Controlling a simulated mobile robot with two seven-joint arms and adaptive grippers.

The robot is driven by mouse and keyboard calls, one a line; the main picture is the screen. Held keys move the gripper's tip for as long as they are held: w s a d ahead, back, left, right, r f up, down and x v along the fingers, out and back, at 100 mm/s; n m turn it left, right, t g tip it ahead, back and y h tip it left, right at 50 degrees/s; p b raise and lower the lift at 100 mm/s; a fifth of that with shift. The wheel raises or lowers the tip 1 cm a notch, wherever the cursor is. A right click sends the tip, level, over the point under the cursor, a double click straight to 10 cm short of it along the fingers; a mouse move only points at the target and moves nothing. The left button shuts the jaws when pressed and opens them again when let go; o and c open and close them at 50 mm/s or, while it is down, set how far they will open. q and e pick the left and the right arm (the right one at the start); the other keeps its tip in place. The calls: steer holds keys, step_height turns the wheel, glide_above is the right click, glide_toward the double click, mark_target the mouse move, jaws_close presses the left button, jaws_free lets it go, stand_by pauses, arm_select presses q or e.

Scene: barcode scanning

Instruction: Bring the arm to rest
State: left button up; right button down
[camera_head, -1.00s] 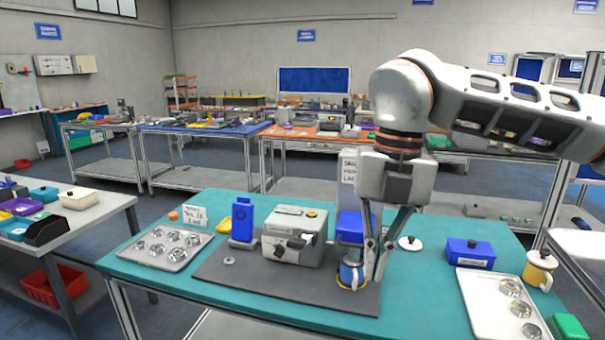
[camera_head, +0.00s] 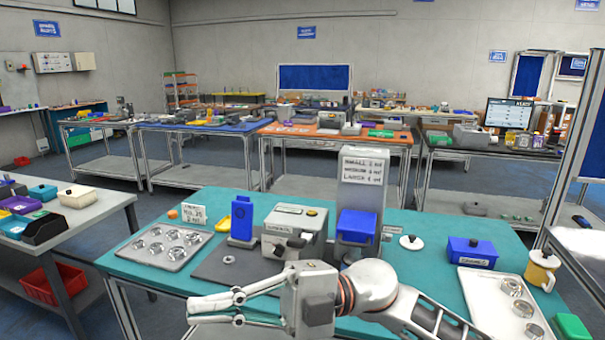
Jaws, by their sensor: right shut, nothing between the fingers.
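My right gripper (camera_head: 238,306) is low in front of the teal table (camera_head: 430,300), pointing left in the picture. Its fingers look close together and hold nothing. My right arm comes in from the lower right and hides part of the dark mat (camera_head: 215,262) and the table's front edge. The left gripper is not in view. Behind my right gripper stand a grey box-shaped device (camera_head: 295,232) and a tall grey unit with a printed sign (camera_head: 362,175) and a blue front part (camera_head: 357,227). The blue cup seen earlier is hidden behind my arm, if it still stands there.
A tray of metal cups (camera_head: 165,246) lies at the left of the table and another tray (camera_head: 480,310) at the right. A blue box (camera_head: 472,252) and a yellow mug (camera_head: 541,269) stand at the right. A grey side table (camera_head: 95,215) is at the far left.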

steer(key=w+d+f+m+t+y, duration=0.2)
steer(key=w+d+m+t, duration=0.1)
steer(key=w+m+t, duration=0.3)
steer(key=w+d+f+m+t+y, duration=0.2)
steer(key=w+m+t, duration=0.1)
steer(key=m+t, duration=0.45)
steer(key=w+d+f+m+t+h, duration=0.3)
steer(key=d+f+m+t+h, duration=0.25)
steer(key=f, duration=0.25)
steer(key=w+d+f+m+t+h, duration=0.3)
steer(key=d+f+m+t+h, duration=0.25)
steer(key=f+m, duration=0.2)
steer(key=s+d+f+m+g+h, duration=0.1)
steer(key=s+d+f+m+h, duration=0.25)
steer(key=f, duration=0.65)
steer(key=s+d+f+m+g+h, duration=0.1)
steer(key=s+d+f+h, duration=0.25)
steer(key=d+f, duration=0.5)
steer(key=s+d+f+g+h, duration=0.1)
steer(key=s+d+f+g, duration=0.1)
steer(key=s+f, duration=0.4)
steer(key=s+d+f+m+g+h, duration=0.1)
steer(key=s+d+f+g+h, duration=0.1)
steer(key=s+d+f, duration=0.2)
step_height(320, 180, down, 4)
steer(key=s, duration=0.3)
steer(key=shift+f+m, duration=0.25)
steer(key=shift+m, duration=0.05)
steer(key=shift+g, duration=0.25)
